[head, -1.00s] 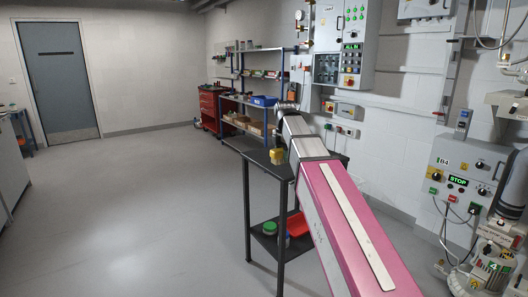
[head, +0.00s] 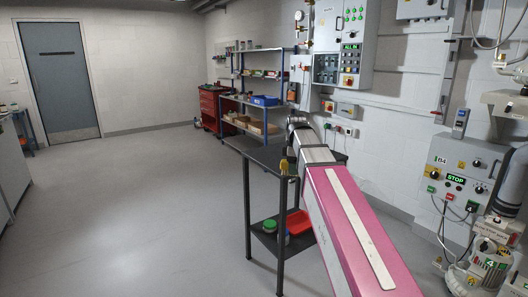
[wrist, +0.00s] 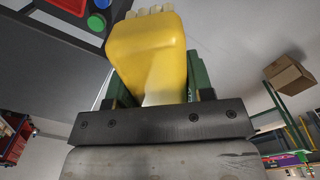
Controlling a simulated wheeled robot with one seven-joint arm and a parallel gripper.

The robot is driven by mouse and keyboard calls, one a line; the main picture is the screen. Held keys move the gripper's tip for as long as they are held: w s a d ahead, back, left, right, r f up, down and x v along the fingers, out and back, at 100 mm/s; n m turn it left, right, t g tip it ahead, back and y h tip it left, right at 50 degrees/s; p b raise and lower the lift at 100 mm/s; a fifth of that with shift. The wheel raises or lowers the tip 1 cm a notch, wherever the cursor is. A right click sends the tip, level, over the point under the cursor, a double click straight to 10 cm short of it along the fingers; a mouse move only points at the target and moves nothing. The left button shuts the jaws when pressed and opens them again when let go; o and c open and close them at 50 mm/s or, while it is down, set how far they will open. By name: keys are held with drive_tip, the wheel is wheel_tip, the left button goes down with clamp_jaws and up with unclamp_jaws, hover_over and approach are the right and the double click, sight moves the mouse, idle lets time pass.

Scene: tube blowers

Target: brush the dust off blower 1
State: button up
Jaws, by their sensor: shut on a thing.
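A yellow brush (wrist: 150,50) with pale bristles fills the upper middle of the wrist view. My gripper (wrist: 158,88) is shut on it, with a dark green finger on each side. In the head view the brush (head: 284,166) is a small yellow shape below the end of my arm, over or beside the black table. The bristles point away from the gripper. A blower marked 4 (head: 489,265) stands at the lower right, far from the brush. I see no blower marked 1.
The black table (head: 262,154) has a lower shelf with a red bin (head: 298,223) and a green-lidded jar (head: 269,227). A B4 control box (head: 462,170) hangs on the right wall. Shelving (head: 262,103) and a red cabinet (head: 210,108) stand behind. The left floor is clear.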

drive_tip(key=s+d+f+m, duration=0.5)
drive_tip(key=d+f+m, duration=0.2)
drive_tip(key=m, duration=0.8)
drive_tip(key=shift+s+f+m, duration=0.3)
drive_tip(key=shift+s+f, duration=0.05)
drive_tip(key=shift+f, duration=0.1)
drive_tip(key=shift+d, duration=0.1)
